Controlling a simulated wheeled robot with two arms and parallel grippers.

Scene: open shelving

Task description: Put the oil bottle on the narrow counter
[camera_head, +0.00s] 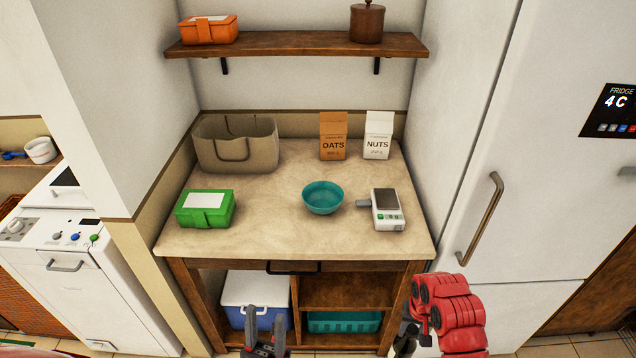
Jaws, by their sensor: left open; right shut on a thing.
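The narrow counter (262,231) has a beige stone top on a wooden frame and stands between a white wall and the fridge. My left gripper (265,318) is open and empty, low in front of the counter's lower shelves. My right gripper (414,328), on the red arm, is low in front of the counter's right corner, below the top. It is shut on a dark, slim thing (404,344), which looks like the oil bottle. Most of it is hidden by the gripper and cut off by the bottom edge, so its tilt is unclear.
On the counter are a beige basket (236,150), a green box (205,209), oats (333,135) and nuts (377,135) packages, a teal bowl (322,197) and a scale (387,210). The fridge (530,200) stands close right; a shelf (296,44) hangs above.

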